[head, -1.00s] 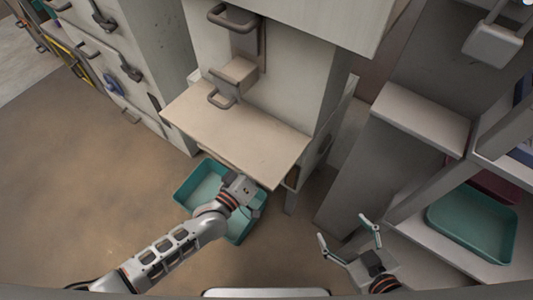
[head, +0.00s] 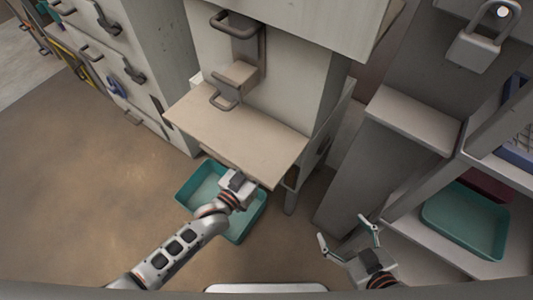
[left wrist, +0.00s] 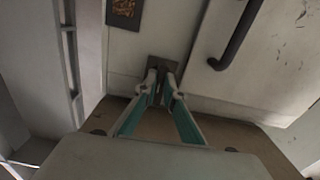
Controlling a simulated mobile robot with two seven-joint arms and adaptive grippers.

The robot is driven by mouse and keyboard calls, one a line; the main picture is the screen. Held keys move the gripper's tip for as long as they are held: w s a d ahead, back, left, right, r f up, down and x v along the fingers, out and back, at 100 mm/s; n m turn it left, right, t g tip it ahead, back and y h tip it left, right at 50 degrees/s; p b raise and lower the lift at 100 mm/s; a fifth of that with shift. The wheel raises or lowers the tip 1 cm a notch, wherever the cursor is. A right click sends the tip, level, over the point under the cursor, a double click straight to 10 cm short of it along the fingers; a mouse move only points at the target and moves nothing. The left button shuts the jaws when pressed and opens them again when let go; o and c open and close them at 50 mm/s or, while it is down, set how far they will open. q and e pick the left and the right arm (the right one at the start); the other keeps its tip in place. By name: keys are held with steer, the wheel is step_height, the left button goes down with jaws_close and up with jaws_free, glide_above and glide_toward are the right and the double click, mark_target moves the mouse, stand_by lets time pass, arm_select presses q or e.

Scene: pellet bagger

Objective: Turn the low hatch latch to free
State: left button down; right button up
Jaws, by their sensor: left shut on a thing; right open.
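My left gripper (left wrist: 161,90) is shut in the left wrist view, its two teal-padded fingers closing together at a small dark plate (left wrist: 165,63) on the pale machine front. This looks like the low hatch latch; the part between the fingertips is mostly hidden, so its angle cannot be told. In the head view my left gripper (head: 238,185) is at the front edge of the tan shelf (head: 235,128), its fingertips hidden beneath it. My right gripper (head: 346,237) is open and empty at the lower right, away from the machine.
A teal tray (head: 192,187) lies on the floor below the shelf. A grey handle (head: 234,23) and a small bracket (head: 222,101) are above it. Another teal tray (head: 465,225) sits on the right rack. A dark bar handle (left wrist: 237,38) shows in the left wrist view.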

arm_select(q)
steer(key=shift+m, duration=0.3)
arm_select(e)
steer(key=shift+w+r, duration=0.15)
steer(key=shift+w, duration=0.15)
arm_select(q)
steer(key=c, duration=2.1)
jaws_free()
steer(key=shift+d, duration=0.1)
steer(key=shift+c, duration=0.2)
arm_select(e)
steer(key=shift+s, duration=0.1)
